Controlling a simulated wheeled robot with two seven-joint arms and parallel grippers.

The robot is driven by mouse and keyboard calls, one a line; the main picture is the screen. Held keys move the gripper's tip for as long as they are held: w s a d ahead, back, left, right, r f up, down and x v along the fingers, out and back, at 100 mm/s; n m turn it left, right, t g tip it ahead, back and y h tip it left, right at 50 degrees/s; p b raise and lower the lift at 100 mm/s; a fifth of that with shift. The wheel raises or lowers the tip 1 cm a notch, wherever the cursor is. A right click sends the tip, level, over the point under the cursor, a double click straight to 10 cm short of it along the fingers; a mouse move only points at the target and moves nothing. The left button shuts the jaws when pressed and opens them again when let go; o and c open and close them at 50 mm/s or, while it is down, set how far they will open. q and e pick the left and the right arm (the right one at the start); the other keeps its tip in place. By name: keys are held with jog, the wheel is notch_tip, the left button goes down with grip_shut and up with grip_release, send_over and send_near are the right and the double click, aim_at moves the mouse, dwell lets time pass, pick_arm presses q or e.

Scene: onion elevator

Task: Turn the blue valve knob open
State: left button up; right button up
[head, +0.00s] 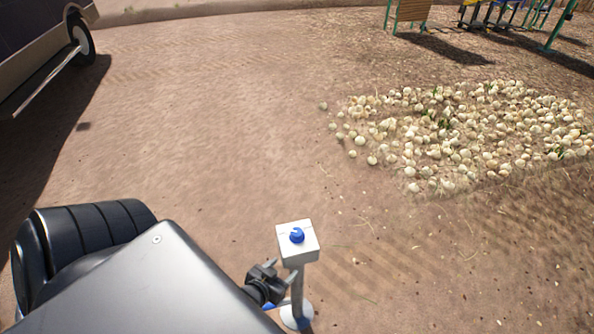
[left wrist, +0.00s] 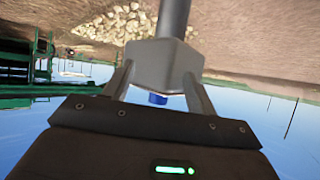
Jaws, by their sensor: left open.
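The blue valve knob (head: 297,235) sits on top of a small white box (head: 288,228), which stands on a grey post (head: 297,285) with a round white base. My left gripper (head: 283,270) is open, just left of the post and below the box top in the head view. In the left wrist view the scene is upside down. There the box (left wrist: 163,62) appears between and beyond the open fingers of my left gripper (left wrist: 158,85), and the knob (left wrist: 157,99) shows as a small blue piece. I cannot tell whether the fingers touch the box. My right gripper is not in view.
A wide heap of pale onions (head: 450,130) lies on the ground at the right. A vehicle (head: 40,50) stands at the upper left. Green-framed machinery (head: 410,12) stands at the top right. The bare ground around the post is mostly clear.

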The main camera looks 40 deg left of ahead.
pick_arm(q)
jog(key=t, duration=0.2)
send_near(295, 234)
jog(key=shift+n+y, duration=0.3)
jog(key=shift+y, duration=0.1)
jog(key=p+x, duration=0.1)
jog(key=x, duration=0.5)
jog(key=p+x, duration=0.1)
jog(key=x, duration=0.3)
jog(key=shift+d+p, duration=0.25)
jog(key=shift+p, duration=0.05)
jog(key=shift+w+f, duration=0.25)
jog(key=shift+w, duration=0.25)
jog(key=c, duration=1)
